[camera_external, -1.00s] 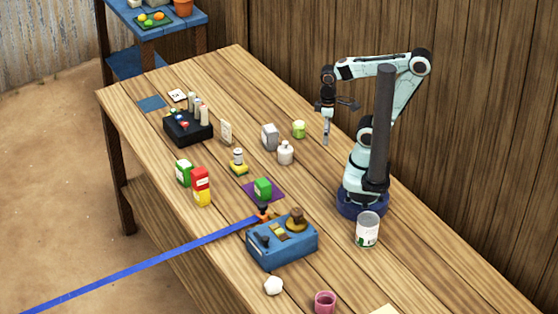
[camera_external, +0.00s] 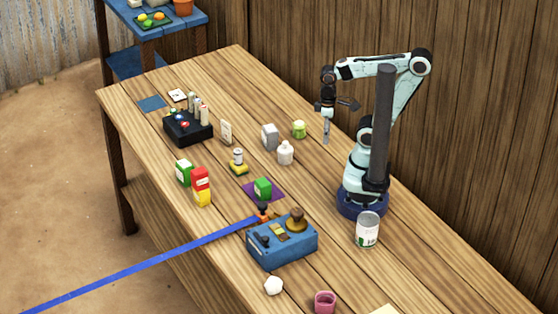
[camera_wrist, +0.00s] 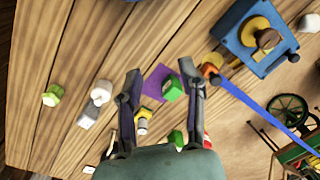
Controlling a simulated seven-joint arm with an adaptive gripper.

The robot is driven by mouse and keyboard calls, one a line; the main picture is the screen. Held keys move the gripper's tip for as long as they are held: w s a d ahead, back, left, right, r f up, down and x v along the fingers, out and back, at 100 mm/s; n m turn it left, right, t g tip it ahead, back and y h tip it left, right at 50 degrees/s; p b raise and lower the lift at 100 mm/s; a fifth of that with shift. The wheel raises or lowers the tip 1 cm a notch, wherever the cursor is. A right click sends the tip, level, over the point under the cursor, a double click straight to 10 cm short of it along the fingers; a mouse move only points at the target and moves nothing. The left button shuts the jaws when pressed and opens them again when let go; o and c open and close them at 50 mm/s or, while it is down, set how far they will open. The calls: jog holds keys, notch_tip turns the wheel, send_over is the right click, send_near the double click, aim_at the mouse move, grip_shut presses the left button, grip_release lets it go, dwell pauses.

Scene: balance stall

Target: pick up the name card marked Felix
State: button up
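A small white card (camera_external: 226,131) stands upright on the table, beside the black box. Another pale card (camera_external: 177,95) lies at the far left end with a small dark mark. The writing on both is too small to read, so I cannot tell which is marked Felix. My gripper (camera_external: 338,122) is raised above the table's right side, to the right of both cards and apart from them. In the wrist view my gripper (camera_wrist: 160,74) shows two spread fingers with nothing held between them. A pale patch at that view's bottom edge is too cut off to identify.
A black box (camera_external: 180,134) with several upright cylinders stands near the cards. A grey box (camera_external: 270,137), white bottle (camera_external: 285,153) and green jar (camera_external: 299,129) stand between my gripper and the upright card. A blue box (camera_external: 283,250) stands nearer the front.

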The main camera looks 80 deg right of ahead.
jog(key=w+d+r+m+t+h, duration=0.1)
jog(key=w+r+t, duration=0.25)
jog(key=w, duration=0.45)
jog(key=w+d+r+m+t, duration=0.1)
jog(key=w+r+t, duration=0.1)
jog(key=w+r, duration=0.45)
jog(key=w+d+m+t+h, duration=0.15)
jog(key=w+d, duration=0.25)
jog(key=w, duration=0.7)
jog(key=m+g+h, duration=0.1)
jog(key=m+g, duration=0.1)
jog(key=m, duration=0.2)
send_over(228, 124)
jog(key=w+a, duration=0.2)
jog(key=a, duration=0.1)
notch_tip(228, 124, down, 18)
jog(key=shift+m+g, duration=0.55)
jog(key=shift+g, duration=0.05)
jog(key=s+f, duration=0.1)
jog(key=f, duration=0.1)
jog(key=s+d+f, duration=0.1)
jog(key=f, duration=0.2)
jog(key=d+f, duration=0.1)
jog(key=f, duration=0.2)
jog(key=shift+s+d, duration=0.1)
jog(key=shift+s, duration=0.3)
jog(key=x, duration=0.6)
jog(key=shift+d+f, duration=0.15)
jog(key=shift+f, duration=0.05)
grip_shut()
